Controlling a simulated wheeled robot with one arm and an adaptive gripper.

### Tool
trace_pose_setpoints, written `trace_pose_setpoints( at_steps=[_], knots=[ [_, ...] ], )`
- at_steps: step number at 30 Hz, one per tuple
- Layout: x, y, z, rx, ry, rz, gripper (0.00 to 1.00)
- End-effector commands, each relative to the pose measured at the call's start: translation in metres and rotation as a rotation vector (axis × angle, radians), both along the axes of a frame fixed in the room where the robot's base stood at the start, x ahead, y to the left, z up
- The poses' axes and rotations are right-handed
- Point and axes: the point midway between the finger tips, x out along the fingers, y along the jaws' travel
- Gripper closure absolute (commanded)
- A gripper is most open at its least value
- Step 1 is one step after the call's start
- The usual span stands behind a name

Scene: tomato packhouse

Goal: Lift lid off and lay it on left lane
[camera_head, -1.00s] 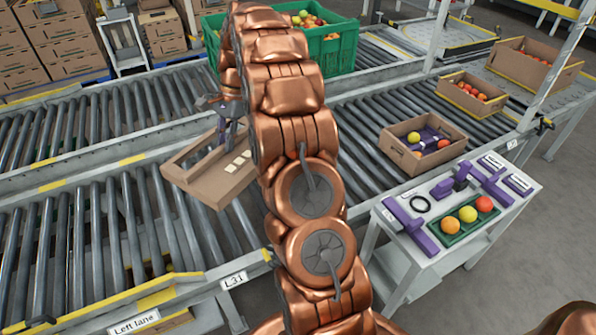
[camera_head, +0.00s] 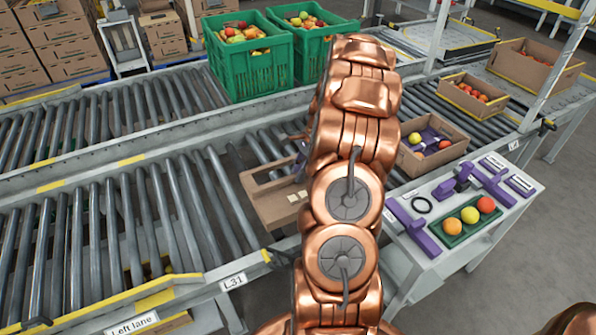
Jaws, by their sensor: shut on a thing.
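The brown cardboard lid (camera_head: 268,205), with a long opening and small pale labels, is at the middle of the picture, left of my arm. My gripper (camera_head: 301,166) shows only as a small purplish-grey part at the lid's right side and is shut on the lid. My arm hides the rest of the gripper and the lid's right end. The lid overlaps the rollers and the near rail in the picture; its exact height above them is hard to tell. The left lane (camera_head: 110,235) is the near roller bed at left, bare on top, with its label (camera_head: 133,325) at the front.
Two green crates of produce (camera_head: 250,70) (camera_head: 305,50) stand behind the rollers. An open carton (camera_head: 425,165) with a purple insert and fruit is right of my arm. A side table (camera_head: 480,235) carries purple tools and a green fruit tray (camera_head: 466,229). Another carton (camera_head: 470,97) lies farther back.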

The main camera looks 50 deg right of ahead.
Motion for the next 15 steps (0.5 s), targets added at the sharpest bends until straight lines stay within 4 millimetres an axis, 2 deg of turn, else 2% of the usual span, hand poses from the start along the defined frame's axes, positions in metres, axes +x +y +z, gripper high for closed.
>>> trace_pose_setpoints(
  at_steps=[15],
  knots=[
    [0.001, 0.000, -0.042, 0.000, 0.000, 0.001, 1.00]
  ],
)
